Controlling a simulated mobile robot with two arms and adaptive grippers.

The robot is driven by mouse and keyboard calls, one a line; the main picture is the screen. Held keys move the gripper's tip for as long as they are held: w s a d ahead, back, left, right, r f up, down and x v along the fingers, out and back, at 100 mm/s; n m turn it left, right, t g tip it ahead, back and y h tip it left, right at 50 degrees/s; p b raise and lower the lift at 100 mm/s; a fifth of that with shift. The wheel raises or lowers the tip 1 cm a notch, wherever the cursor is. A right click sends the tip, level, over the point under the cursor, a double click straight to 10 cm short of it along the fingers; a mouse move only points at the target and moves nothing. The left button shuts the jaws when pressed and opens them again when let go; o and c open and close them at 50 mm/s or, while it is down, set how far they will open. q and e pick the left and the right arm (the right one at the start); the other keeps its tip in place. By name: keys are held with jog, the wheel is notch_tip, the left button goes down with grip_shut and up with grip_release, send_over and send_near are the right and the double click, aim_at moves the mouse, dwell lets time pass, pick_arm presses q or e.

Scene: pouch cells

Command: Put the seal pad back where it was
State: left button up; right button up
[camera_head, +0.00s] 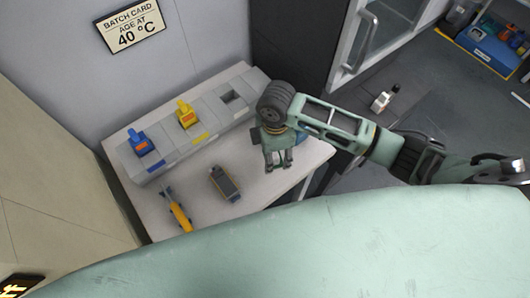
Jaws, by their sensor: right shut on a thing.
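My right gripper (278,161) points down over the right part of the white table (290,187). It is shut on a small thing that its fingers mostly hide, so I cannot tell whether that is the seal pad. A grey rack (208,143) runs along the back of the table. A blue-handled piece (141,142) stands in its left place and a yellow-handled piece (186,114) in its middle place. The right place has a dark, empty square opening (232,97). My left gripper is out of view.
A grey block-like device (225,183) and a yellow tool (178,212) lie at the front of the table. A batch card (132,26) on the wall reads 40 °C. A glass-door cabinet (385,35) stands behind.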

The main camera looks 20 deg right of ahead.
jog(key=w, duration=0.1)
jog(key=w+a+f, duration=0.1)
jog(key=w+f, duration=0.1)
jog(key=shift+a+f, duration=0.1)
jog(key=shift+a, duration=0.2)
notch_tip(320, 180, down, 3)
jog(key=shift+f+p, duration=0.1)
jog(key=shift+p, duration=0.6)
jog(key=shift+f, duration=0.4)
jog(key=o, duration=1.1)
